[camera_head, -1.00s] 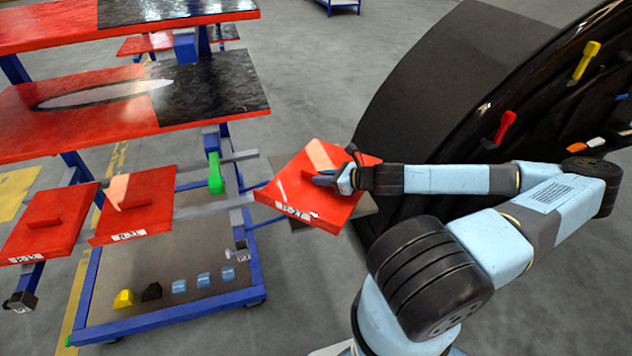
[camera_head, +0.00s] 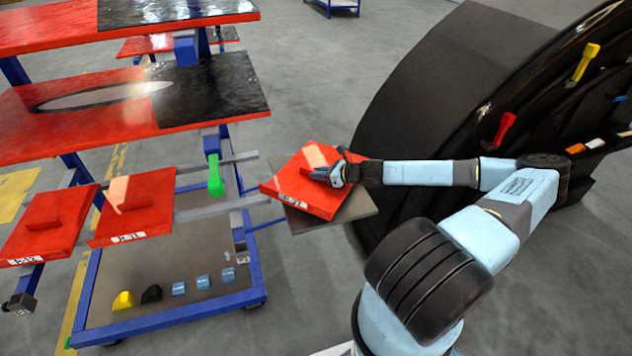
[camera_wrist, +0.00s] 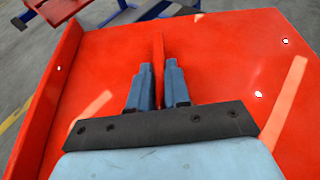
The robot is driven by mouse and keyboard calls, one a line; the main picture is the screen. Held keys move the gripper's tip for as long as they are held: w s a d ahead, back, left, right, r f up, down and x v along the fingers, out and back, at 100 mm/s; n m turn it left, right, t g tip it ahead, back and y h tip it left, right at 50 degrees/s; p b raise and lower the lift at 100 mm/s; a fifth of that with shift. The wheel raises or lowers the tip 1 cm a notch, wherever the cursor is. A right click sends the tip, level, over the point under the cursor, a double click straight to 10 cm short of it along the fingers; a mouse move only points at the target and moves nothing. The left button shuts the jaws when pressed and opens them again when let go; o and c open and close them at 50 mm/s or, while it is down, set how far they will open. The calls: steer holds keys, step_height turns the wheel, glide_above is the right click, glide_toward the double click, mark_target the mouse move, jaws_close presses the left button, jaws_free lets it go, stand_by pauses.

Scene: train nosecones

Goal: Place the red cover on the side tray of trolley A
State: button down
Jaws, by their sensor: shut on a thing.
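A red cover (camera_head: 315,193) with a white label on its front edge is held by my gripper (camera_head: 333,174). In the wrist view the fingers (camera_wrist: 157,88) are shut on the upright fin of the red cover (camera_wrist: 225,60). The cover is over a flat grey tray (camera_head: 335,220) on the right side of the blue trolley (camera_head: 168,327); the tray shows below and to the right of it. I cannot tell whether they touch. The trolley's letter is not readable.
Two other red covers (camera_head: 130,208) (camera_head: 42,222) sit at the trolley's left side. Red-black panels (camera_head: 90,110) lie on the trolley above. Several small coloured blocks (camera_head: 178,288) are on its lower shelf. A large black nosecone (camera_head: 440,110) stands behind my arm.

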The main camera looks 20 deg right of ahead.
steer(key=shift+w+f, duration=0.45)
steer(key=shift+f, duration=1.5)
steer(key=c, duration=1.1)
jaws_free()
steer(key=shift+d, duration=0.1)
steer(key=shift+s, duration=0.1)
